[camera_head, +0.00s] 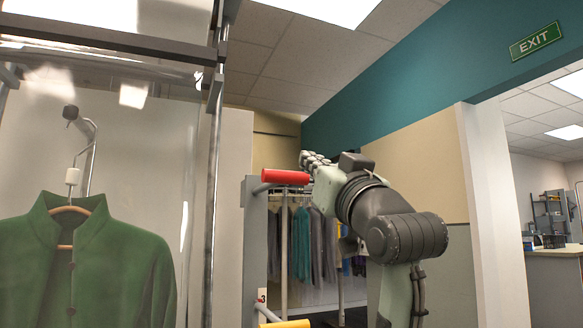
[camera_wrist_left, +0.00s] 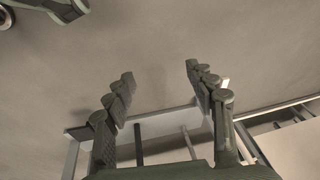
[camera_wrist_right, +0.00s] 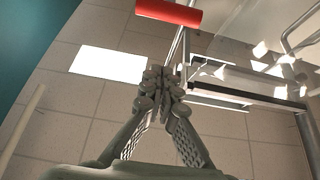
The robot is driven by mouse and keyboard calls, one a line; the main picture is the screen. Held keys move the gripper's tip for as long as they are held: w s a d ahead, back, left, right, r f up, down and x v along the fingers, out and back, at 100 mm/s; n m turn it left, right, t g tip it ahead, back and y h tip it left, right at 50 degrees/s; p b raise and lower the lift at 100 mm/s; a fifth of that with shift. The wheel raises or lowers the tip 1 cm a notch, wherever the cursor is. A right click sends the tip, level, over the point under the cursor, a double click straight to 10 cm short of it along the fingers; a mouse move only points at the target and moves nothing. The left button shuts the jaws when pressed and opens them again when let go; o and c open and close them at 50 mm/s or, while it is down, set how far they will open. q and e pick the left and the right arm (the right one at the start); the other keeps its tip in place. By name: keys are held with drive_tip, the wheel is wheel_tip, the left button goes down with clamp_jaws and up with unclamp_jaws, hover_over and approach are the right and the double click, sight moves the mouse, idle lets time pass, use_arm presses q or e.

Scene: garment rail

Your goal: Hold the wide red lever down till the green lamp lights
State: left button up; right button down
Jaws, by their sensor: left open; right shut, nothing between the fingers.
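The wide red lever (camera_head: 285,176) is a thick red cylinder on a grey arm in the middle of the head view. It shows at the top of the right wrist view (camera_wrist_right: 168,12). My right gripper (camera_head: 308,157) is shut and empty, just above and right of the lever's right end in the head view. In the right wrist view its closed fingertips (camera_wrist_right: 165,77) have a gap to the lever in the picture; no contact shows. My left gripper (camera_wrist_left: 160,75) is open and empty in the left wrist view, and out of the head view. No green lamp is visible.
A yellow handle (camera_head: 286,324) sits below the red lever. A green jacket (camera_head: 85,262) hangs on a hanger at left behind a clear panel with metal posts. Clothes (camera_head: 305,245) hang on a rail behind the lever. A doorway opens at far right beneath an exit sign (camera_head: 535,41).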

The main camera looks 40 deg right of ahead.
drive_tip(key=p+x, duration=0.3)
drive_tip(key=x, duration=0.7)
use_arm(q)
drive_tip(key=s+a+f, duration=0.1)
drive_tip(key=s+f, duration=0.2)
drive_tip(key=f, duration=0.4)
drive_tip(key=shift+s+f+g, duration=0.25)
drive_tip(key=shift+s+g, duration=0.15)
use_arm(e)
drive_tip(key=shift+w+d+f, duration=0.1)
drive_tip(key=shift+w+f, duration=0.1)
drive_tip(key=shift+f, duration=0.8)
drive_tip(key=shift+w+d+f, duration=0.1)
drive_tip(key=shift+w+f, duration=0.1)
drive_tip(key=shift+f, duration=0.85)
use_arm(q)
drive_tip(key=shift+f+b, duration=0.1)
drive_tip(key=shift+b, duration=0.25)
use_arm(e)
drive_tip(key=shift+f, duration=0.1)
